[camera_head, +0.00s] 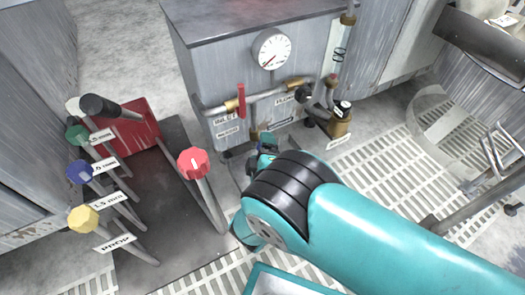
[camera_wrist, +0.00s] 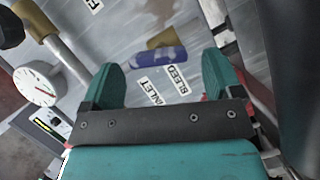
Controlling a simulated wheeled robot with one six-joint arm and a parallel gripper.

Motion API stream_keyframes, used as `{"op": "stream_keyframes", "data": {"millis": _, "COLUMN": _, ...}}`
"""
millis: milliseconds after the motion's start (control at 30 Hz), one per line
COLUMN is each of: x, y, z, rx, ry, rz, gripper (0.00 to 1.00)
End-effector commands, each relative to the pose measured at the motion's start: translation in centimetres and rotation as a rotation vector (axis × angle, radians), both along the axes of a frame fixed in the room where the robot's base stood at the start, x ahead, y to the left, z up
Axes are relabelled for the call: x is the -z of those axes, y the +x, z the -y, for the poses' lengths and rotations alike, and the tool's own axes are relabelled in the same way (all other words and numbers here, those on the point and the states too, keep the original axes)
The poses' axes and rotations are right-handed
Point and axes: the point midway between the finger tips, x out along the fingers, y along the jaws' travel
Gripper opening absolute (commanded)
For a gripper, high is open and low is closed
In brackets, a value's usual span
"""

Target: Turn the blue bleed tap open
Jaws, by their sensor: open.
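The blue bleed tap (camera_wrist: 155,58) shows in the wrist view as a blue lever beside a brass body (camera_wrist: 167,38). A white BLEED label (camera_wrist: 179,79) is next to it, with an INLET label (camera_wrist: 150,91) alongside. My gripper (camera_wrist: 162,62) is open, its two teal fingers spread to either side of the lever's line. I see no contact with the tap; the depth gap is hard to tell. In the head view my gripper (camera_head: 266,150) is low at the front of the grey cabinet (camera_head: 205,75), and I cannot make out the blue tap there.
A red lever (camera_head: 241,102) stands on the cabinet's pipework. A round gauge (camera_head: 271,48) is above it, and a brass valve (camera_head: 340,124) is to the right. Levers with red (camera_head: 193,163), yellow (camera_head: 83,219), blue (camera_head: 79,172) and green (camera_head: 77,134) knobs rise at left.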

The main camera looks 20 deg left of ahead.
Motion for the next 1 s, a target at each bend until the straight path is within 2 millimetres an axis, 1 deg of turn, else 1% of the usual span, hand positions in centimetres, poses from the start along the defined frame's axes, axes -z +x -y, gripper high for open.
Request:
{"op": "stream_keyframes", "data": {"millis": 67, "x": -0.1, "y": -0.1, "z": 0.1, "rx": 0.0, "ry": 0.0, "rz": 0.0, "gripper": 0.85}}
{"op": "stream_keyframes", "data": {"millis": 167, "x": -0.3, "y": -0.8, "z": 0.4, "rx": -0.001, "ry": -0.004, "rz": -0.001, "gripper": 0.85}}
{"op": "stream_keyframes", "data": {"millis": 267, "x": -0.8, "y": -2.2, "z": 1.2, "rx": -0.003, "ry": -0.007, "rz": -0.001, "gripper": 0.85}}
{"op": "stream_keyframes", "data": {"millis": 400, "x": -1.5, "y": -5.2, "z": 2.7, "rx": -0.005, "ry": -0.009, "rz": -0.001, "gripper": 0.85}}
{"op": "stream_keyframes", "data": {"millis": 433, "x": -1.7, "y": -5.7, "z": 3.0, "rx": -0.006, "ry": -0.008, "rz": 0.0, "gripper": 0.85}}
{"op": "stream_keyframes", "data": {"millis": 633, "x": -2.2, "y": -7.9, "z": 4.3, "rx": -0.003, "ry": -0.004, "rz": 0.0, "gripper": 0.85}}
{"op": "stream_keyframes", "data": {"millis": 967, "x": -2.6, "y": -10.3, "z": 5.6, "rx": -0.002, "ry": -0.002, "rz": -0.001, "gripper": 0.85}}
{"op": "stream_keyframes", "data": {"millis": 1000, "x": -2.6, "y": -10.8, "z": 5.8, "rx": -0.004, "ry": -0.002, "rz": -0.001, "gripper": 0.85}}
